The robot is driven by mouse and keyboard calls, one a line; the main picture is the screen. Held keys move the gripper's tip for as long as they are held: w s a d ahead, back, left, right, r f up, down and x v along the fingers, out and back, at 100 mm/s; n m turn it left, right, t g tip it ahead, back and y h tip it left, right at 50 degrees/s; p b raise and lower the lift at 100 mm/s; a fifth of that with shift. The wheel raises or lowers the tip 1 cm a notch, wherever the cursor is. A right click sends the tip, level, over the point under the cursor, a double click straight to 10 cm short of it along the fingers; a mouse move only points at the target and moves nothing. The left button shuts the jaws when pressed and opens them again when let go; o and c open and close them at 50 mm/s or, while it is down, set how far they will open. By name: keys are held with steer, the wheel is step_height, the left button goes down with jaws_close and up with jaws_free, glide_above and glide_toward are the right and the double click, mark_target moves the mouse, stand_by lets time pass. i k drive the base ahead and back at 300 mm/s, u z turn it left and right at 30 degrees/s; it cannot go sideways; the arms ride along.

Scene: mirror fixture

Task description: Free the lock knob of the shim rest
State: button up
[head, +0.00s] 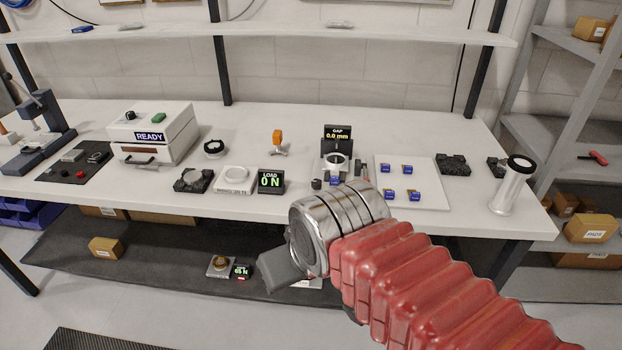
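A fixture (331,170) stands near the front of the bench, with a pale ring and a display behind it reading GAP 0.0 mm (338,134). A small dark knob-like part (316,184) sits at its front left. I cannot tell for sure whether this is the lock knob or which part is the shim rest. A small blue block (335,181) is at the fixture's front. My gripper (268,283) shows as a grey wedge in front of and below the bench edge, apart from the fixture. Its fingers overlap from this side, so its opening is hidden. My wrist covers the area just below the fixture.
A white tray (432,199) with several blue pieces lies right of the fixture. A LOAD 0 N display (271,181) and white ring stand (226,188) are left. A silver cylinder (510,190) stands at the right edge. Open bench lies behind.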

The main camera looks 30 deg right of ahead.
mark_target(316, 184)
steer(key=z, duration=0.05)
steer(key=i, duration=1)
steer(key=u, duration=0.05)
